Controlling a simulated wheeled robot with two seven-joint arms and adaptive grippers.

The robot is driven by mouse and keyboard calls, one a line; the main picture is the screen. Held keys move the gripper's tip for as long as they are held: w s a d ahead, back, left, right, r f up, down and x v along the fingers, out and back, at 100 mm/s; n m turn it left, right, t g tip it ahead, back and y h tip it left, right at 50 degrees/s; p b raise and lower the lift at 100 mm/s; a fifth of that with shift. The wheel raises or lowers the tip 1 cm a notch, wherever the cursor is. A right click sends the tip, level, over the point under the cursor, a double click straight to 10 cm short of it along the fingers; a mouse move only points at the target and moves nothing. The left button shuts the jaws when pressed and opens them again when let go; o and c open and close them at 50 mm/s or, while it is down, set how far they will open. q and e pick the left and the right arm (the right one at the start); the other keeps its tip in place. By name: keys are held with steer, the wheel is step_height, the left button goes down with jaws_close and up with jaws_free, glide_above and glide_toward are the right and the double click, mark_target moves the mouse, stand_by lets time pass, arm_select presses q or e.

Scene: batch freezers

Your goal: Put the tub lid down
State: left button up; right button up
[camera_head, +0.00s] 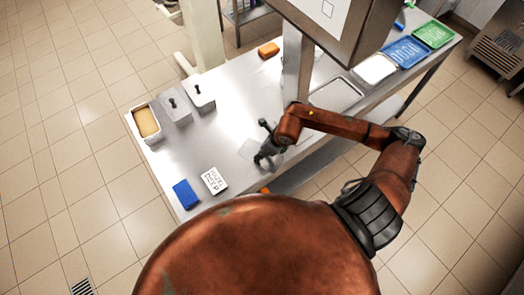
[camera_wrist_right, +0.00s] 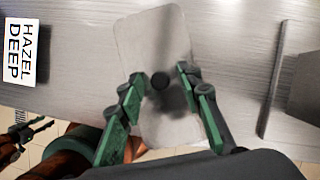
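The tub lid is a pale, see-through rectangle with a dark round knob; it shows in the right wrist view (camera_wrist_right: 152,38) and faintly in the head view (camera_head: 247,149). It lies over the table's near edge; whether it touches the top is hard to tell. My right gripper (camera_wrist_right: 161,84) is above it with green-padded fingers apart, one each side of the knob, with gaps showing. It also shows in the head view (camera_head: 266,147). A dark gripper, apparently my left (camera_wrist_right: 24,132), shows at the wrist view's lower left; its opening is unclear.
A tub with yellow-orange contents (camera_head: 147,123) stands at the table's left edge, beside two grey tubs (camera_head: 175,109). The table's middle is clear.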

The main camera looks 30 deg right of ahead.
steer(key=b+v, duration=0.1)
steer(key=v, duration=1.1)
steer(key=shift+b, duration=0.35)
